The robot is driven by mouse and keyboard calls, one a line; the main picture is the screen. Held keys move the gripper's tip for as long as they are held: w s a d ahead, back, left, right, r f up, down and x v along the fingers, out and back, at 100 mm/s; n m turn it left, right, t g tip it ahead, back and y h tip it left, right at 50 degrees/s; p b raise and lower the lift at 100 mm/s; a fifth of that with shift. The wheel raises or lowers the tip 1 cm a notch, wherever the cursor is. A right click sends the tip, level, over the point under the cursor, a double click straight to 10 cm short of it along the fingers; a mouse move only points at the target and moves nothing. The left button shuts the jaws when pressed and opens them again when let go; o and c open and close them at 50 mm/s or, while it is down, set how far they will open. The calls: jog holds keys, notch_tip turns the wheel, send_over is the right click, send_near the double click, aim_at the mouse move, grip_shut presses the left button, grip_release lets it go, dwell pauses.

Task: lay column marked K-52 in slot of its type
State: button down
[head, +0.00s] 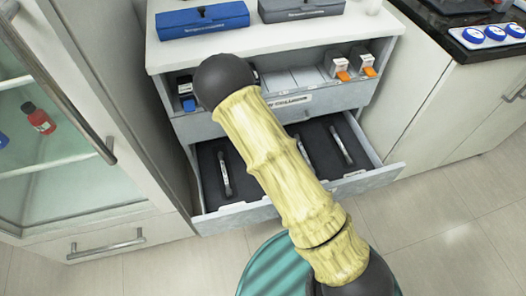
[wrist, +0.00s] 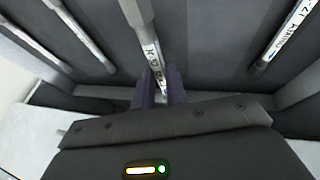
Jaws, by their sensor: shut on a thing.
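In the wrist view my gripper (wrist: 160,88) is shut on the lower end of a slim metal column (wrist: 149,45). The column has dark lettering, small and partly covered, and I cannot read it surely as K-52. It points away from me over the dark drawer lining, and I cannot tell whether it rests in a slot or is lifted. In the head view my arm hides the gripper and the held column. The open lower drawer (head: 268,211) shows columns lying at its left (head: 224,174), middle (head: 304,152) and right (head: 341,145).
In the wrist view, other columns lie to the left (wrist: 84,25) and right (wrist: 288,38). An upper drawer (head: 340,98) holds white boxes with orange parts (head: 342,70). A glass-door cabinet (head: 60,110) stands close at left.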

jog(key=shift+f+b, duration=1.8)
jog(key=shift+f, duration=1.4)
jog(key=shift+f, duration=0.4)
jog(key=c, duration=1.4)
grip_release()
jog(key=shift+o, duration=0.3)
jog(key=shift+s, duration=0.1)
jog(key=p+v, duration=0.5)
jog(key=v, duration=1.2)
jog(key=shift+r, duration=0.2)
